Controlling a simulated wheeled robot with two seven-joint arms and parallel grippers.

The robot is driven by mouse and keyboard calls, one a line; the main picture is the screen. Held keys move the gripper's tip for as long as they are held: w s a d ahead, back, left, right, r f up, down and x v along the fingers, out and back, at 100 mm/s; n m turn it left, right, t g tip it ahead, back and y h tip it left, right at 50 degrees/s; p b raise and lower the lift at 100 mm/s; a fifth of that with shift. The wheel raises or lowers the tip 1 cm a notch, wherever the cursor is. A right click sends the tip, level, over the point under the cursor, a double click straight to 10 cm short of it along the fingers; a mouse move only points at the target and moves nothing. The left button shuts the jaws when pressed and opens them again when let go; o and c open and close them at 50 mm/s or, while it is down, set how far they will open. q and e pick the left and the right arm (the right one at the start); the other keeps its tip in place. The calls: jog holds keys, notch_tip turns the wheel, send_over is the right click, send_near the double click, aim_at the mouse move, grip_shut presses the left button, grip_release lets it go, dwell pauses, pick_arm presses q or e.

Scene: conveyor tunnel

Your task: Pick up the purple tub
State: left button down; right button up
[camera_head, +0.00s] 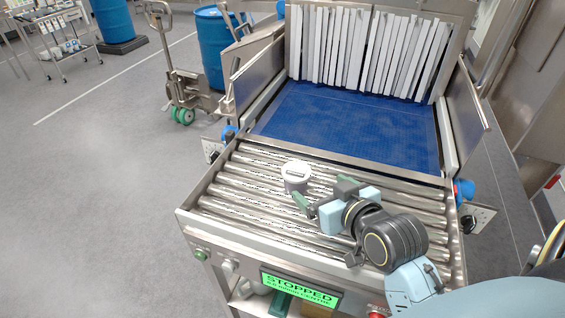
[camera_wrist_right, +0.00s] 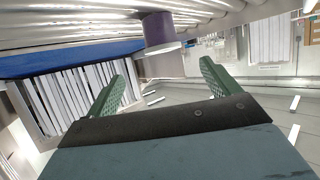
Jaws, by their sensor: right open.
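The purple tub (camera_head: 294,184) stands on the steel rollers, with a pale round lid on top. In the right wrist view the tub (camera_wrist_right: 158,28) shows its purple side and pale lid, upside down, beyond my fingertips and roughly in line with the gap between them. My right gripper (camera_head: 323,192) is close to the tub, on its right and near side in the head view. Its green fingers are spread with nothing between them, as the right wrist view (camera_wrist_right: 162,72) also shows. My left gripper is not in view.
The roller bed (camera_head: 230,190) has metal side rails and a front panel with a green "STOPPED" display (camera_head: 300,289). Behind it a blue belt (camera_head: 350,120) leads to a white strip curtain (camera_head: 365,50). The rollers left of the tub are clear.

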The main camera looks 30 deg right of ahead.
aim_at(299, 174)
jog(key=x, duration=0.5)
jog(key=shift+w+f, duration=0.1)
jog(key=shift+f, duration=0.05)
jog(key=x, duration=0.2)
jog(key=shift+w, duration=0.35)
jog(key=x, duration=0.2)
jog(key=shift+w+a, duration=0.1)
jog(key=shift+w, duration=0.25)
jog(key=shift+w+f, duration=0.3)
jog(key=shift+w, duration=0.2)
jog(key=shift+c, duration=0.5)
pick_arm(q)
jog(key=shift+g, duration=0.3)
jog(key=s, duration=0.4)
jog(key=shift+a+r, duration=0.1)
pick_arm(e)
jog(key=c, duration=1)
